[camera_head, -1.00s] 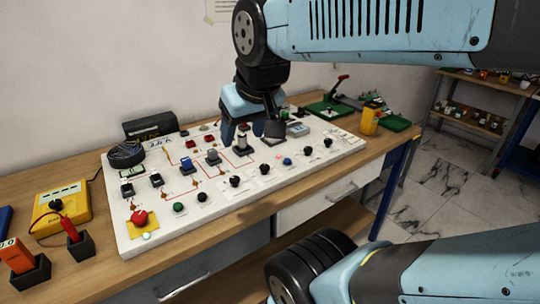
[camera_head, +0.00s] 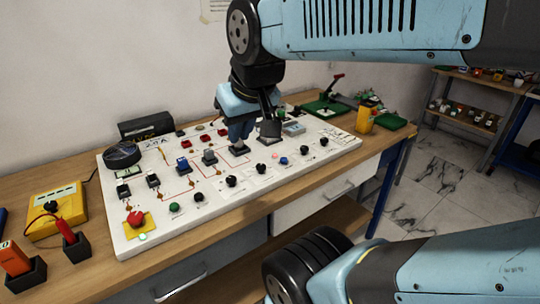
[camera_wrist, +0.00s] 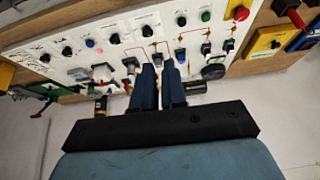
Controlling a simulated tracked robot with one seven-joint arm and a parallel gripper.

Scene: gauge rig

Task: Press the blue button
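The blue button (camera_head: 284,160) is a small round knob on the white panel, between a red one and a black knob. It also shows in the wrist view (camera_wrist: 90,43), left of my fingers. My gripper (camera_head: 255,134) hangs over the panel's back half, behind and left of the blue button. In the wrist view my gripper (camera_wrist: 158,66) has two dark blue fingers with a narrow gap between them. Nothing is held in the gap. The fingertips are apart from the blue button; their height above the panel is hard to tell.
The white panel (camera_head: 245,187) carries several switches and knobs, with a red mushroom button (camera_head: 135,218) at its near left. A yellow meter (camera_head: 57,212) stands left of it. A yellow device (camera_head: 365,118) stands at its right end. The wall is behind the table.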

